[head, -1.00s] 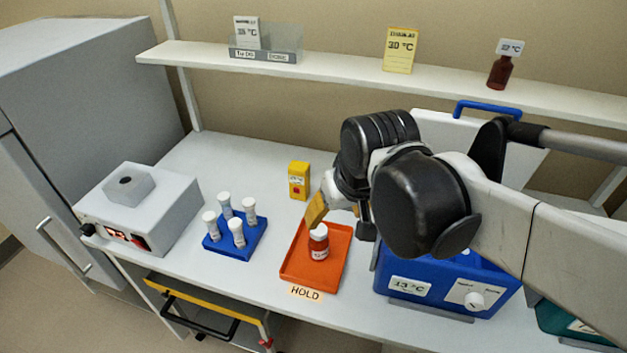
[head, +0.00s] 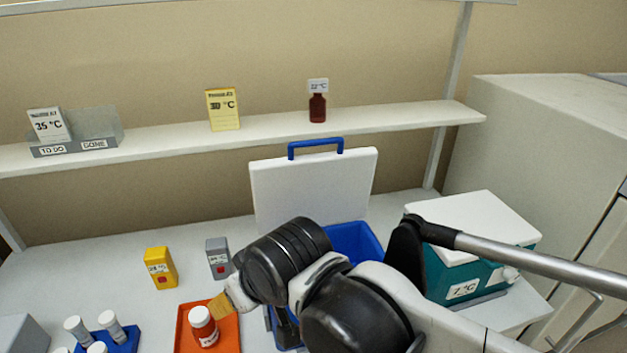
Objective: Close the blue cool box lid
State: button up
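The blue cool box (head: 356,241) stands on the bench behind my arm, which hides most of its front and inside. Its white lid (head: 314,187) with a blue handle (head: 315,145) stands open, upright at the back of the box. My gripper (head: 226,304) is at the left of the box, by the orange tray, with one tan fingertip showing near the white-capped bottle. The rest of the gripper is hidden behind my wrist, so its opening cannot be made out.
A shelf (head: 270,131) runs above the lid.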

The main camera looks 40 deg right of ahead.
aim_at(335, 186)
jog(key=z, duration=1.05)
